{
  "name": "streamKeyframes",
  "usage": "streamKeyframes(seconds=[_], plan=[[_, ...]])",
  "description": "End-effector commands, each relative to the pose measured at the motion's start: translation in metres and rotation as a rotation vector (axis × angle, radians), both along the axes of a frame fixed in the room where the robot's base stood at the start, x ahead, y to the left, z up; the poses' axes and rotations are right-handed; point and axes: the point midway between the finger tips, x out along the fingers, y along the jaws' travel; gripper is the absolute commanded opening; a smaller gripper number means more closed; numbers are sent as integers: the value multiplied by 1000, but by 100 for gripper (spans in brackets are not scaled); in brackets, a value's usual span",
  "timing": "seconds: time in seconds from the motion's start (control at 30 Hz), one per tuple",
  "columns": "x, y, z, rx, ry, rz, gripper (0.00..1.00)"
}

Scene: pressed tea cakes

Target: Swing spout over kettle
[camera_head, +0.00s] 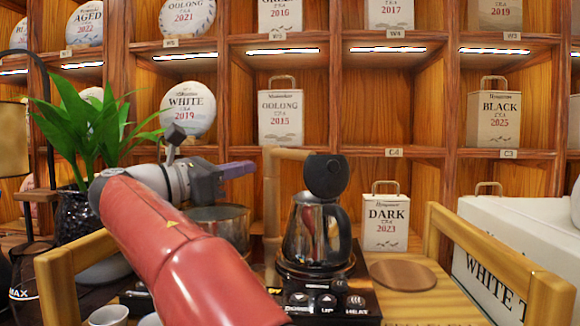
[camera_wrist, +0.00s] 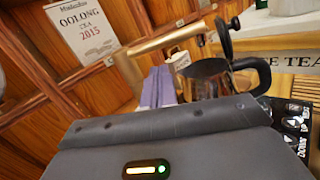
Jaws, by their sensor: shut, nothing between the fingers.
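The kettle (camera_head: 302,235) is a steel pot with a black handle, standing on a black base. A black round lid (camera_head: 326,176) stands tilted up above it; the kettle's black top and handle (camera_wrist: 262,72) show in the wrist view. The spout is a bamboo-coloured pipe (camera_head: 272,195) rising left of the kettle, its top arm reaching right behind the lid. In the wrist view the pipe (camera_wrist: 165,38) runs to a black end piece. My gripper (camera_head: 252,167) is shut and empty, its purple fingers (camera_wrist: 158,80) just left of the pipe; contact is unclear.
A steel pot (camera_head: 220,222) stands behind my arm, and a leafy plant (camera_head: 85,130) at left. Wooden rails (camera_head: 480,250) edge the counter; shelves fill the back.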

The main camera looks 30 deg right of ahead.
Motion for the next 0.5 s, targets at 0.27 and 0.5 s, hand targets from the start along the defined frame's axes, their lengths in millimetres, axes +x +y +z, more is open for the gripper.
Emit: streamKeyframes(seconds=[0.27, 0.5], plan=[[-9, 32, -4, -92, 142, -138, 0], [-8, -8, 3, -91, 139, -142, 0]])
